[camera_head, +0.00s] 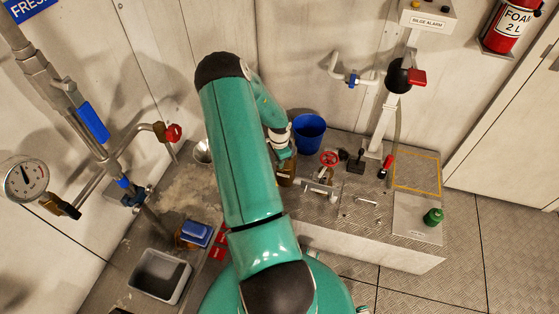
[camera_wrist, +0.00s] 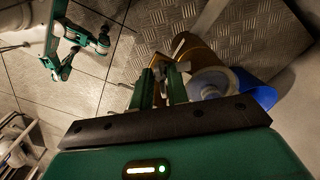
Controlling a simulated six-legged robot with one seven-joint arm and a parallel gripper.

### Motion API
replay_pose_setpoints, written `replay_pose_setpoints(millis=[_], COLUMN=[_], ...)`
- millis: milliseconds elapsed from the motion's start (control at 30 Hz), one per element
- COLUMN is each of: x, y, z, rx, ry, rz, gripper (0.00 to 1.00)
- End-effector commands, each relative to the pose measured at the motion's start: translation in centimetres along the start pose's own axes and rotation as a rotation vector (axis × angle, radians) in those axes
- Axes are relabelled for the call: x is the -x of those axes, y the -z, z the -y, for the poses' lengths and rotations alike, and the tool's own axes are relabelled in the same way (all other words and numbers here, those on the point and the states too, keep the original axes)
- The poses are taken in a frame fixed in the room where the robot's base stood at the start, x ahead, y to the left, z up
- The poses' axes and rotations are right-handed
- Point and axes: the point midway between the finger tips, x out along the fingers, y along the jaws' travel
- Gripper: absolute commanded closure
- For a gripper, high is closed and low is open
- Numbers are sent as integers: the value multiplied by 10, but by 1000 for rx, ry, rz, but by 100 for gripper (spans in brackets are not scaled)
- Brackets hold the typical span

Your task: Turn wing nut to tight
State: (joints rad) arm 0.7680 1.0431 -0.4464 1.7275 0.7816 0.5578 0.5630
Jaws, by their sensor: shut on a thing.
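My gripper (camera_wrist: 161,86) is in the lower middle of the wrist view. Its two green fingers are shut on a small pale metal piece that looks like the wing nut (camera_wrist: 168,66). The fingers hide much of it, so its turn angle cannot be told. A brown, brass-coloured body (camera_wrist: 192,44) sits right behind the fingertips. In the head view my green arm covers the middle, and the wing nut cannot be made out there. The brown body (camera_head: 287,173) shows just right of the arm.
A blue bucket (camera_head: 309,133) stands close by; it also shows in the wrist view (camera_wrist: 256,90), beside a pale round part (camera_wrist: 212,82). A grey basin (camera_head: 159,276) is at lower left.

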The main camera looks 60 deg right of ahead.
Motion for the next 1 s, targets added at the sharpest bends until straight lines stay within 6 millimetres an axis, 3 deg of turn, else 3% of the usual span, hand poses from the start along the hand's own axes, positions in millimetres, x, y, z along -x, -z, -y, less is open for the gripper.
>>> replay_pose_setpoints(millis=[600,1000], x=[0,0], y=[0,1], z=[2,3], rx=[-549,-716], ry=[0,0], rz=[0,0], gripper=[100,100])
